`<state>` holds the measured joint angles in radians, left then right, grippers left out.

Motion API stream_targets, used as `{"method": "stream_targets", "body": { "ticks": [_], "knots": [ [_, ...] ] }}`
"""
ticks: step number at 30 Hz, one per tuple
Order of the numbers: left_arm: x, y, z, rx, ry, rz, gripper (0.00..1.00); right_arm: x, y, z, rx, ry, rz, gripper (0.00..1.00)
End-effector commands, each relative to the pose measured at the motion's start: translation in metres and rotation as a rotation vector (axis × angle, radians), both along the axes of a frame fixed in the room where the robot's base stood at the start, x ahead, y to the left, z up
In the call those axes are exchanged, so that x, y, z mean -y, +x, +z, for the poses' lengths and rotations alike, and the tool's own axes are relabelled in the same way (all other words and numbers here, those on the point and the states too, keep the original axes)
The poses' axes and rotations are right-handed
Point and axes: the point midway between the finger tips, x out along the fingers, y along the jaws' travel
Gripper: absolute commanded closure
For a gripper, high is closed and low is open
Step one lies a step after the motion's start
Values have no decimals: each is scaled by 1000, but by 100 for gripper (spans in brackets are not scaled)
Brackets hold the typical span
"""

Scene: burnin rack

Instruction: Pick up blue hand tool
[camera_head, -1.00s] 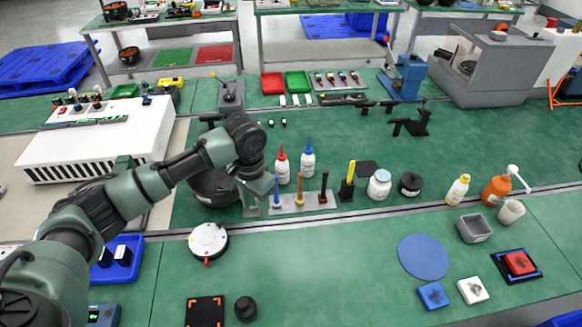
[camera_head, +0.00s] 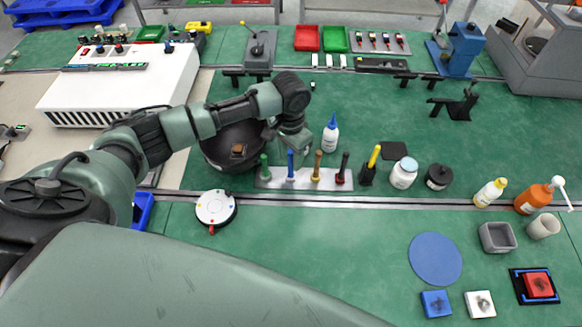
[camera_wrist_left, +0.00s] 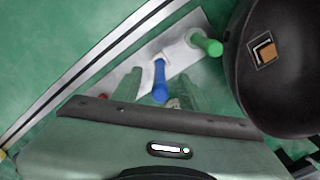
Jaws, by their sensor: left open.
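The blue hand tool (camera_head: 290,165) stands upright in a light grey rack (camera_head: 332,186), between a green tool (camera_head: 264,167) and an orange-brown one (camera_head: 317,167). My left gripper (camera_head: 292,143) is right at the upper part of the blue tool. In the left wrist view, its two open fingers (camera_wrist_left: 158,92) lie on either side of the blue handle (camera_wrist_left: 160,78). I cannot tell whether either finger touches it. The green tool (camera_wrist_left: 206,44) stands outside the fingers. My right gripper is not in view.
A dark bowl (camera_head: 222,150) with a small brown part in it is close left of the gripper. The green bench in front of the rack is mostly clear.

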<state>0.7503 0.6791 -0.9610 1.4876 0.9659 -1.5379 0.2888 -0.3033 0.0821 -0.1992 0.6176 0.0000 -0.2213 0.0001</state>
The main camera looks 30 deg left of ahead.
Motion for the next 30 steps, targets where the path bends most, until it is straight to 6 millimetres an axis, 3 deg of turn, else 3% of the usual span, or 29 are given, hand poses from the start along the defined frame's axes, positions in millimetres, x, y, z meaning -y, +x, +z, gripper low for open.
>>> {"method": "stream_targets", "body": {
  "ticks": [6,13,14,18,30],
  "knots": [
    [0,0,-23,0,1,-1,57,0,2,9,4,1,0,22],
    [0,0,-25,1,1,-2,57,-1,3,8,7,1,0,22],
    [0,0,-25,1,1,-2,62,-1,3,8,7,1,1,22],
    [0,0,-25,1,1,-1,100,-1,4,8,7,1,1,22],
    [0,1,-22,2,0,-1,100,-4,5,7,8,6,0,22]
  ]
}}
